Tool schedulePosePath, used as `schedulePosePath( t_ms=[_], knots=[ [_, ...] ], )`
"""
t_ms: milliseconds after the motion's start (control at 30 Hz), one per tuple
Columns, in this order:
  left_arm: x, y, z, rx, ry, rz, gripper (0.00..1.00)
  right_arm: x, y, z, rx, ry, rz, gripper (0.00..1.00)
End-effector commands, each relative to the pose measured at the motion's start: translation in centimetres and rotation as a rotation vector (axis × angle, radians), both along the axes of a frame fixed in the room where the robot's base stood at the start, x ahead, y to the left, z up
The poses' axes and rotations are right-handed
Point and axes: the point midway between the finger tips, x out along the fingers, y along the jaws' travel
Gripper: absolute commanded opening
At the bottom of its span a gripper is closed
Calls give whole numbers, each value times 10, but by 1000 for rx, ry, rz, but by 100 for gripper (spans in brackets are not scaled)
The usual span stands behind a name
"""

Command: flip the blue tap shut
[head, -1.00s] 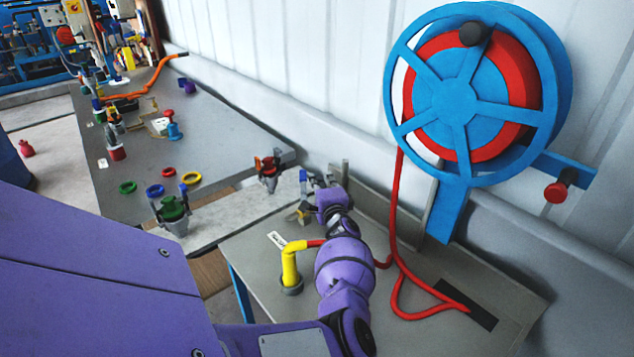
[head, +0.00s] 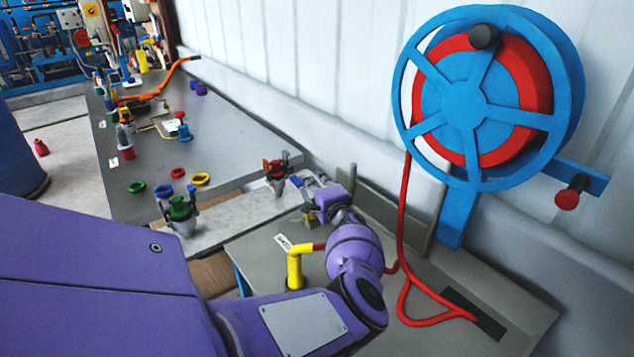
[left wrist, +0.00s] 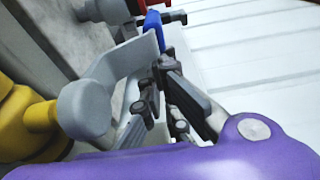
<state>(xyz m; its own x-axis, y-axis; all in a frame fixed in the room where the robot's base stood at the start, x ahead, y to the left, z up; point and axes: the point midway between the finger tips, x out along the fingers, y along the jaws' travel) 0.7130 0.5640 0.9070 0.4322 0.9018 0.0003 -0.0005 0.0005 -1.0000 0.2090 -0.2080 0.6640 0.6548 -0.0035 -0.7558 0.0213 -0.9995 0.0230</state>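The blue tap (head: 297,181) stands at the far left corner of the grey bench, above a brass body. Its blue-ended lever leans to the left in the head view. In the left wrist view the lever is a bent grey strip from a round pivot beside the yellow body, ending in a blue sleeve (left wrist: 153,24). My left gripper (head: 312,187) is right beside the lever. Its dark fingers (left wrist: 156,82) look closed together, with nothing seen between them, and lie close along the lever. I cannot tell whether they touch it. My right gripper is not in view.
A yellow elbow pipe (head: 294,265) with a red hose stands in front of the tap. The blue hose reel (head: 470,110) hangs over the bench at right. A long grey table (head: 210,135) with several coloured fittings lies to the left. The wall is close behind.

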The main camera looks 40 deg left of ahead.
Motion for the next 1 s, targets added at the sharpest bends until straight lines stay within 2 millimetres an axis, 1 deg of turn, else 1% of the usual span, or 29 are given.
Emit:
schedulePosePath(
  t_ms=[533,667,767,867,1000],
  knots=[
    [-2,2,-1,0,0,22,0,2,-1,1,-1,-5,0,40],
    [-3,-1,-1,-1,0,21,0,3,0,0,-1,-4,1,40],
    [-7,-11,-2,-1,0,20,0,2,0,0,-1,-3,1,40],
    [-13,-26,-2,-2,1,19,0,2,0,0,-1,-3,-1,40],
    [-26,-54,-1,-2,1,20,0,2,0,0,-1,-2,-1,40]
  ],
)
